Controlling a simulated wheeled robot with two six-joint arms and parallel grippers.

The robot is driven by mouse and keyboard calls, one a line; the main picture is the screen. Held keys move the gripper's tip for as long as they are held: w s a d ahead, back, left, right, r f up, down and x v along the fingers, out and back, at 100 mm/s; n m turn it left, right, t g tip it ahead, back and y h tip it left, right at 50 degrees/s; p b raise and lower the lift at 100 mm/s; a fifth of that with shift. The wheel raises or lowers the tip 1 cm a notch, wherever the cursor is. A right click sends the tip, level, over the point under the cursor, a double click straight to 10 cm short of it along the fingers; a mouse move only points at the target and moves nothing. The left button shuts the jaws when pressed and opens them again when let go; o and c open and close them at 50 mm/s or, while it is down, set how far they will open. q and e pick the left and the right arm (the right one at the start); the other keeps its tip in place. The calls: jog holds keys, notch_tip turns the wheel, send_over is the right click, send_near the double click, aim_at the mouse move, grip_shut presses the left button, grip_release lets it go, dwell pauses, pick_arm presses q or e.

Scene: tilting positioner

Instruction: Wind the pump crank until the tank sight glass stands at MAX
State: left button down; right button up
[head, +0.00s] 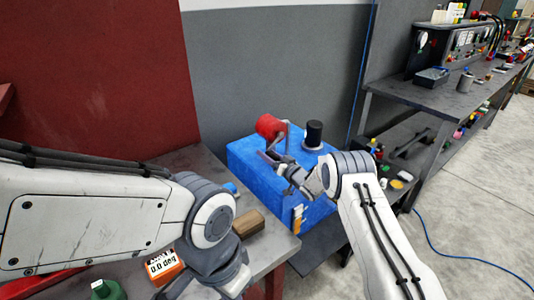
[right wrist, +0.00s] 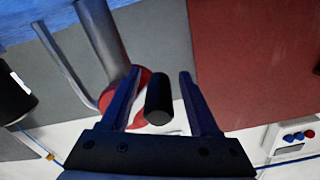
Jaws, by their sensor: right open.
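The blue box-shaped unit (head: 250,158) stands at the end of the bench. A red drum-like part (head: 270,127) on a grey bent arm, which looks like the crank, rises above its top. My right gripper (head: 272,156) is over the box, just below the red part. In the right wrist view its open fingers (right wrist: 160,95) stand either side of a black cylindrical grip (right wrist: 158,99), with gaps on both sides. A red and white round part (right wrist: 137,98) is behind the grip. An orange and white strip (head: 298,215) is on the box's side; no level is readable. My left gripper is not visible.
A black cylinder (head: 314,133) stands on the box, close to my right gripper.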

jog(key=shift+w+a, duration=0.2)
jog(key=shift+w, duration=0.1)
jog(key=shift+c, duration=0.4)
grip_shut()
jog(key=shift+a+r, duration=0.15)
dwell(0.8)
